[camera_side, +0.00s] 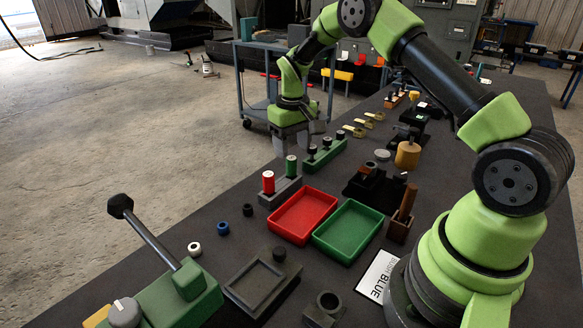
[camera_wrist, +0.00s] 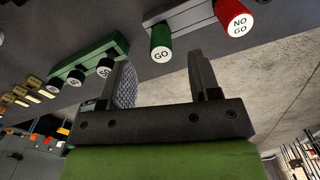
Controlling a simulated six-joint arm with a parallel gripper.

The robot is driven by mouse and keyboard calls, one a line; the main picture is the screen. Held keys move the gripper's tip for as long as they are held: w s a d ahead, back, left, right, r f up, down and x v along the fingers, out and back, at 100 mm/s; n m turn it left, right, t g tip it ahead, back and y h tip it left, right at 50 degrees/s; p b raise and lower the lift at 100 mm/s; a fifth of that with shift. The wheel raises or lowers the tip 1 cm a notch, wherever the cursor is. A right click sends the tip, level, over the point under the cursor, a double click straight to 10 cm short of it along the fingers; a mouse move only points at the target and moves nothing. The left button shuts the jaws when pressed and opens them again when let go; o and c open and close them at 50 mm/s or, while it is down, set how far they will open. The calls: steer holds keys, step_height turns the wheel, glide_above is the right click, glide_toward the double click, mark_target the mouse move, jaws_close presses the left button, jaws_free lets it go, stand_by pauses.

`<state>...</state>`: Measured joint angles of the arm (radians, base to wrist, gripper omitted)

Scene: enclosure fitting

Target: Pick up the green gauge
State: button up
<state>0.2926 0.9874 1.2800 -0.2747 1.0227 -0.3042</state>
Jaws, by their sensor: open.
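The green gauge (camera_side: 291,165) is a small upright cylinder in a grey holder (camera_side: 281,193), beside a red gauge (camera_side: 268,182). In the wrist view the green gauge (camera_wrist: 161,42) has a white end marked GO, and the red gauge (camera_wrist: 237,22) is marked NO GO. My gripper (camera_side: 298,140) is open and empty, just behind and above the green gauge in the side view. In the wrist view my gripper's (camera_wrist: 162,75) two fingers stand apart, with the green gauge beyond the gap between them and apart from them.
A green block with several black knobs (camera_side: 325,155) stands right of the holder. A red tray (camera_side: 302,216) and a green tray (camera_side: 348,231) lie in front. Small rings and a green lever fixture (camera_side: 172,299) are nearer the camera.

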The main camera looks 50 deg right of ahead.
mark_target(291, 158)
steer(key=f, duration=0.6)
steer(key=shift+w, duration=0.2)
steer(key=c, duration=1)
